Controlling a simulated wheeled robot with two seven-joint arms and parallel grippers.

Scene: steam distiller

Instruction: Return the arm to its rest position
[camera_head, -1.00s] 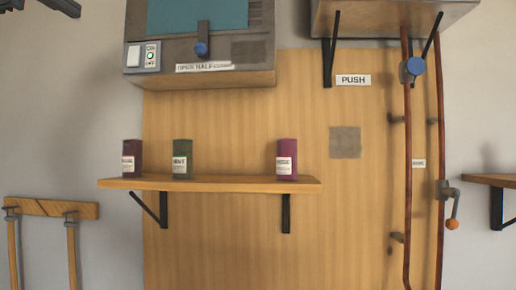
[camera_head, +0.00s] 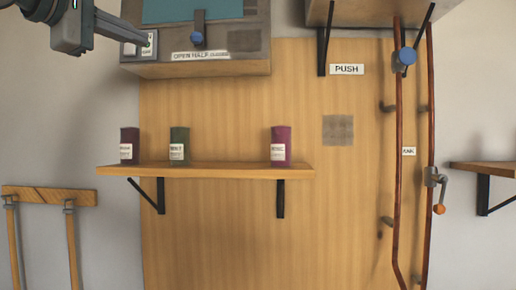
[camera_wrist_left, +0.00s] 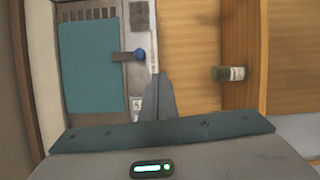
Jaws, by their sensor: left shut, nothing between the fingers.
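My left gripper (camera_head: 138,36) comes in at the top left of the head view, in front of the left end of the grey machine (camera_head: 205,68) with the teal panel. In the left wrist view its fingers (camera_wrist_left: 158,95) are together with nothing between them, and the machine's teal panel (camera_wrist_left: 90,65) lies beyond them. It hides part of the machine's left-hand switch area. My right gripper is in neither view.
A wooden shelf (camera_head: 205,171) holds a dark jar (camera_head: 129,145), a green jar (camera_head: 179,146) and a magenta jar (camera_head: 281,146). Copper pipes (camera_head: 398,150) with a blue knob (camera_head: 405,56) run down the right. The space before the shelf is clear.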

